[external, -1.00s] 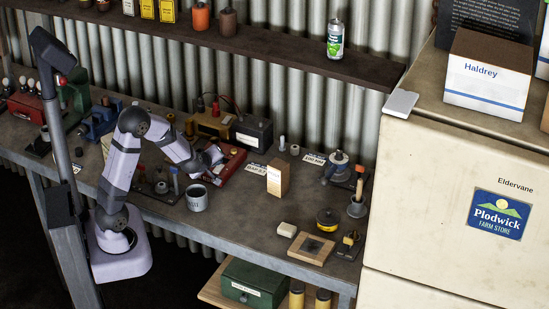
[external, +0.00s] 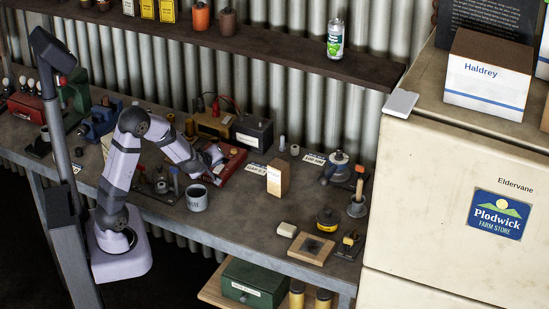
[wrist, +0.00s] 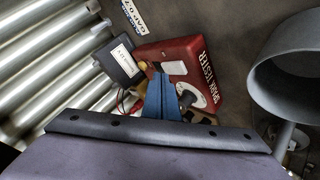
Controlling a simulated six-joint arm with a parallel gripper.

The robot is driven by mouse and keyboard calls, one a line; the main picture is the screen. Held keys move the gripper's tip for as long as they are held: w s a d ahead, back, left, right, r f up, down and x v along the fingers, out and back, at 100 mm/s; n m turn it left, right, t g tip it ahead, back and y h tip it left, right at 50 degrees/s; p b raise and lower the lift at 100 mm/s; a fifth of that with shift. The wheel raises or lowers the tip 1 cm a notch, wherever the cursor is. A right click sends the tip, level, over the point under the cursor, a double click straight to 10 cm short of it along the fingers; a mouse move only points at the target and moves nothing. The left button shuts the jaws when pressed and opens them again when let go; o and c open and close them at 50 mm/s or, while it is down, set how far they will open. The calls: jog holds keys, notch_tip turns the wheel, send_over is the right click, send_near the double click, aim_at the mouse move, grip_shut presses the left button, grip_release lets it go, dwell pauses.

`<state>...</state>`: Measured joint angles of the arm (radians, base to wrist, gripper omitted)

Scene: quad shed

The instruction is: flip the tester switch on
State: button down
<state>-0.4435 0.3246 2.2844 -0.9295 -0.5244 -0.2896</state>
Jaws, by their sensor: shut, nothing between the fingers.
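The tester is a red box marked "SPARK TESTER" (wrist: 200,52). It lies on the bench at the back, and in the external view the red box (external: 232,160) is partly covered by my gripper. It carries a pale panel and a round white dial. My gripper (external: 214,160) is at the left part of the box. In the wrist view its blue fingers (wrist: 160,98) are together and empty, in front of the box's near edge. I cannot make out the switch or its position, nor tell whether the fingers touch the box.
A dark battery (external: 253,133) and a yellow-brown unit (external: 214,124) with red and dark leads stand behind the tester. A wooden block (external: 278,178) is to the right. Corrugated metal wall closes the back.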

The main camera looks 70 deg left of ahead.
jog(key=shift+f, duration=0.15)
dwell(0.6)
jog(key=shift+f+b, duration=0.3)
jog(key=shift+b, duration=0.05)
jog(key=shift+f, duration=0.2)
dwell(0.7)
jog(key=shift+d+r+p, duration=0.1)
jog(key=shift+r+p, duration=0.35)
jog(key=shift+r, duration=0.1)
jog(key=shift+r, duration=0.1)
jog(key=r+p, duration=0.4)
jog(key=shift+s+d+r+p, duration=0.2)
jog(key=shift+s+r+p, duration=0.1)
jog(key=shift+r+p, duration=0.1)
dwell(0.5)
